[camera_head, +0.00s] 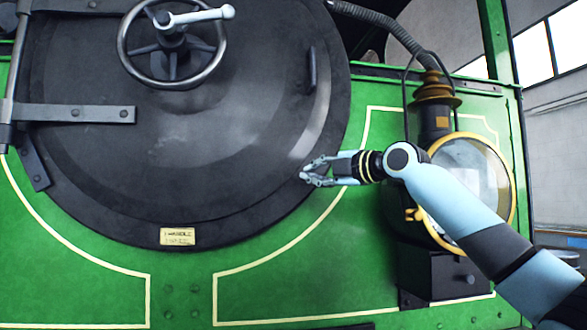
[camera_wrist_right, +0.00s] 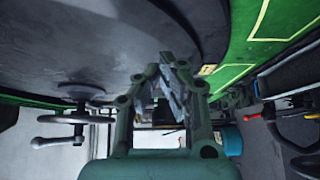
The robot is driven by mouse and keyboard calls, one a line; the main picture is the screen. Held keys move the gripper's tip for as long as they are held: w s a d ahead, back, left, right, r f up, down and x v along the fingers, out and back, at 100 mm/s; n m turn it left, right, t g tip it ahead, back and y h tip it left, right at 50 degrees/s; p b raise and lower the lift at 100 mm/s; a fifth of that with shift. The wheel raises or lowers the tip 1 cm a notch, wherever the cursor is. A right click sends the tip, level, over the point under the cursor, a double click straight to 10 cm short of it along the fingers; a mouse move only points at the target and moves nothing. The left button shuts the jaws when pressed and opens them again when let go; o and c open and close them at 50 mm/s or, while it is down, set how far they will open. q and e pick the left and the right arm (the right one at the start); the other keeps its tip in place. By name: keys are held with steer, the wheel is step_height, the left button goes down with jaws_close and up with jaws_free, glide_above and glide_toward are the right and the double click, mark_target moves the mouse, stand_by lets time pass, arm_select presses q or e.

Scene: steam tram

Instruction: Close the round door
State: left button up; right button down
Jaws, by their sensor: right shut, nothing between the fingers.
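The round door (camera_head: 235,150) is a large dark disc on the green front of the tram. It appears to lie against the front, with its hinge straps (camera_head: 75,113) at the left. A hand wheel (camera_head: 172,45) with a pale lever handle (camera_head: 205,15) sits at its upper middle. A small upright handle (camera_head: 312,68) is near its right edge. My right gripper (camera_head: 304,174) is shut and empty in front of the door's lower right edge. Whether it touches the door cannot be told. In the right wrist view the door (camera_wrist_right: 100,30) fills the upper left. My left gripper is not in view.
A brass-rimmed lamp (camera_head: 470,180) stands right of the door, partly behind my right arm. A dark box (camera_head: 445,275) is below it. A grey hose (camera_head: 385,22) runs above the lamp. The green front (camera_head: 290,285) below the door is clear.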

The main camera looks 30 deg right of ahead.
steer(key=v, duration=0.8)
